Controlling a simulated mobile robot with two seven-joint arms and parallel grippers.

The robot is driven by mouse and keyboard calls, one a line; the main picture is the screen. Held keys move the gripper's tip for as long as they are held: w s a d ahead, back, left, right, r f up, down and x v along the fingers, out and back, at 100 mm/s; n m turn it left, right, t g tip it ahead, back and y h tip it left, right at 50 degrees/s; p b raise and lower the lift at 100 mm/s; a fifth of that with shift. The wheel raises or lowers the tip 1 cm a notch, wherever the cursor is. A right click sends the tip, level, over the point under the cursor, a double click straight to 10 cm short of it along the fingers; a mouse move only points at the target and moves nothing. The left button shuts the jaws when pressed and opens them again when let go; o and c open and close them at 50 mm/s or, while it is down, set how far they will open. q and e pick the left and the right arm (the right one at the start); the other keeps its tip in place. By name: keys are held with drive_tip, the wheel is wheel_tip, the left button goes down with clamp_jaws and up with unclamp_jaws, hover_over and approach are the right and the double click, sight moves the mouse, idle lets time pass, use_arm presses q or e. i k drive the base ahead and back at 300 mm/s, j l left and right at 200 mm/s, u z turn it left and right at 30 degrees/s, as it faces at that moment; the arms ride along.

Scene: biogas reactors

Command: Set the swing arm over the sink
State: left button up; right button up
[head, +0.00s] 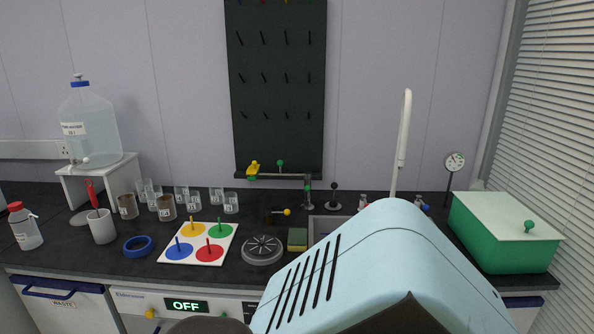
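A grey horizontal bar (283,176), which looks like the swing arm, reaches left from an upright post (307,190) at the back of the counter. A yellow fitting (253,170) is at its left end and a green knob (280,164) stands above it. The bar points left along the wall, away from the sink. The sink (322,209) is right of the post; its front and right parts are hidden behind a light-blue part of mine. Neither gripper shows.
A patterned mat (222,260) with coloured discs, a round grey drain-like piece (262,250) and a sponge (298,239) lie left of the sink. Several glass beakers (216,196) stand behind. A green box (500,246) with a pale lid is at the right.

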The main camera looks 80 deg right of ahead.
sight(307, 174)
drive_tip(key=z, duration=2.3)
drive_tip(key=i+j, duration=0.1)
drive_tip(key=i, duration=0.45)
drive_tip(key=u, duration=1.15)
